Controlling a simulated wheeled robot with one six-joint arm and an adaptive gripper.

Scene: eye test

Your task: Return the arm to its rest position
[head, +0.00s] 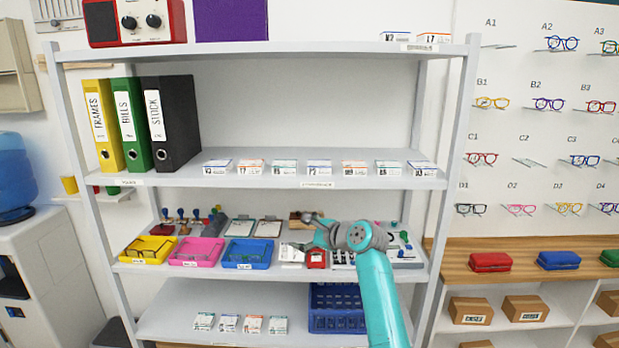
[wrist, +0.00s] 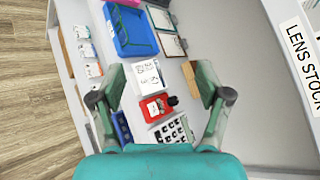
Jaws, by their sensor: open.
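My teal arm reaches up from the bottom of the head view to the middle shelf of the rack. My gripper (head: 309,222) is in front of the right half of that shelf, partly hidden by its own wrist. In the wrist view my gripper (wrist: 160,80) has its two fingers spread wide with nothing held between them. Beyond the gap lie a white printed card (wrist: 148,78) and a red box (wrist: 157,107) with a small black item on the shelf. The gripper looks apart from them, but the exact clearance is hard to tell.
Yellow (head: 149,250), pink (head: 196,252) and blue (head: 248,254) trays stand left of my gripper. A blue crate (head: 336,323) is on the shelf below. The upper shelf (head: 250,182) holds binders and small boxes. A glasses wall and wooden counter (head: 530,246) are at right.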

